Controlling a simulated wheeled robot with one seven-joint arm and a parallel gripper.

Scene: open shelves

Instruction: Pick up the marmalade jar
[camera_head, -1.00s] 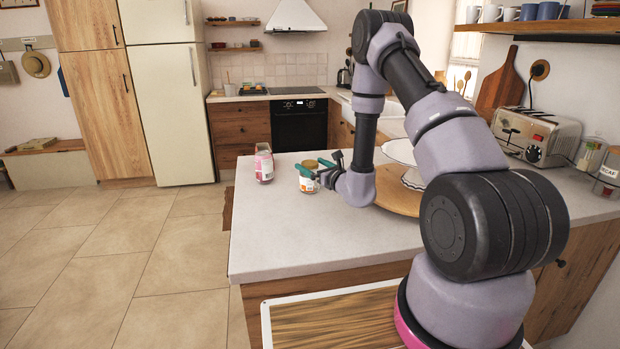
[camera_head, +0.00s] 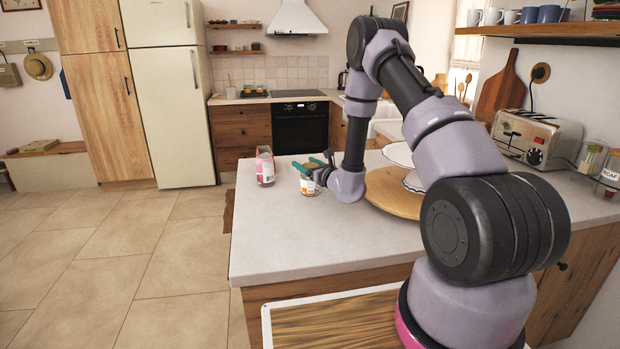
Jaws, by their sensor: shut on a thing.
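The marmalade jar (camera_head: 309,188), small and clear with a white and orange label, is upright at the counter's far left part. My gripper (camera_head: 312,166) has green fingertips at the jar's upper part and is shut on it. The fingers and wrist hide the lid and part of its right side. I cannot see a gap between the jar's base and the counter.
A pink-labelled container (camera_head: 265,167) stands close by on the left. A round wooden board (camera_head: 392,200) with a white stand (camera_head: 402,155) is to the right behind my arm. The counter's front left (camera_head: 290,240) is clear. A toaster (camera_head: 537,137) stands at the right.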

